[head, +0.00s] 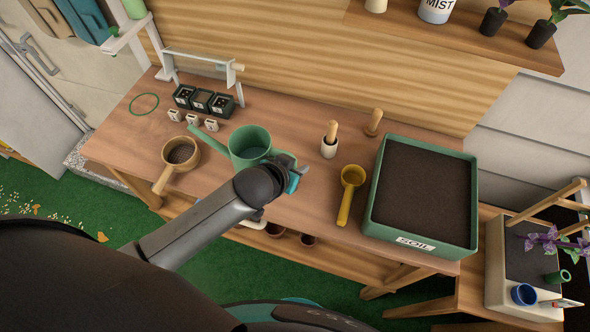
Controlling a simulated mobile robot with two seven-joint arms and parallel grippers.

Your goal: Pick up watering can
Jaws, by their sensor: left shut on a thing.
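The green watering can (249,140) stands on the wooden bench, its spout pointing to the left. My left gripper (296,172) is at the can's right side, where the handle would be, and is shut on the can. The arm and wrist hide the grip and the can's lower right part. I cannot tell whether the can's base touches the bench. My right gripper is not in view.
A sieve (180,152) is left of the can, with seed pots (201,101) behind it. A yellow scoop (350,190), a wooden-handled tool (330,138) and a green soil tray (470,195) stand to the right. A shelf (425,32) overhangs the back.

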